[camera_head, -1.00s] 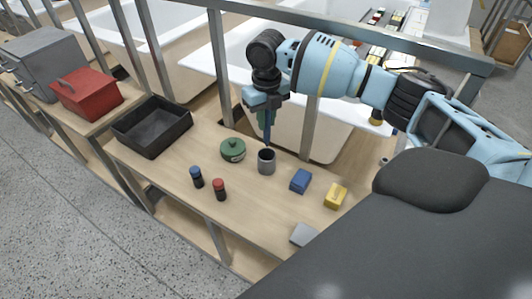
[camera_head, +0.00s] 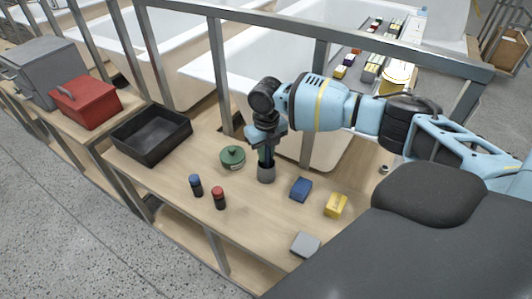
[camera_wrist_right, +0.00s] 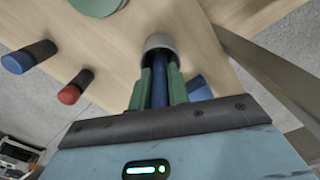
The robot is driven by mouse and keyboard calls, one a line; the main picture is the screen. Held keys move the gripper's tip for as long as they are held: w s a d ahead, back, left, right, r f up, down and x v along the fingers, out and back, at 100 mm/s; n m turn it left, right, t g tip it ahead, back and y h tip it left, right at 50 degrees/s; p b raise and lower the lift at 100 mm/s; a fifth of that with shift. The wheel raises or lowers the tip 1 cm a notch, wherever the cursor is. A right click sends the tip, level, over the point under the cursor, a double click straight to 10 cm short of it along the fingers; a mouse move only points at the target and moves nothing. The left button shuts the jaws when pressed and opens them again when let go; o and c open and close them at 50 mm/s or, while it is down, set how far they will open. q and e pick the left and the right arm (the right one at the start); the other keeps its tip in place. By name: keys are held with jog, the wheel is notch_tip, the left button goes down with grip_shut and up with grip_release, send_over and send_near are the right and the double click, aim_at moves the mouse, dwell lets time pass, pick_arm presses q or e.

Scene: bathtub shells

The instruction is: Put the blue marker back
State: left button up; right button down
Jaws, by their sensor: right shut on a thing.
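The blue marker (camera_wrist_right: 160,82) stands between the two green fingers of my right gripper (camera_wrist_right: 161,72), which is shut on it. In the head view my right gripper (camera_head: 266,158) points straight down directly over the dark grey cup (camera_head: 266,174). The cup also shows in the wrist view (camera_wrist_right: 160,41), where the marker's far end reaches into its mouth. The marker's tip is hidden inside the cup, so I cannot tell whether it touches the bottom. The fingertips are at the cup's rim. My left gripper is not in view.
A green lidded pot (camera_head: 232,157) stands close left of the cup. Blue-capped (camera_head: 196,186) and red-capped (camera_head: 219,199) dark bottles stand in front. A blue block (camera_head: 301,189), yellow block (camera_head: 336,205) and grey block (camera_head: 305,244) lie rightward. A black tray (camera_head: 152,137) is at left.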

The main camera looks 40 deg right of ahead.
jog(key=shift+f, duration=0.3)
jog(key=shift+f, duration=0.1)
jog(key=c, duration=1.3)
grip_release()
jog(key=shift+c, duration=0.2)
notch_tip(320, 180, up, 11)
jog(key=shift+p, duration=0.35)
jog(key=shift+r, duration=0.6)
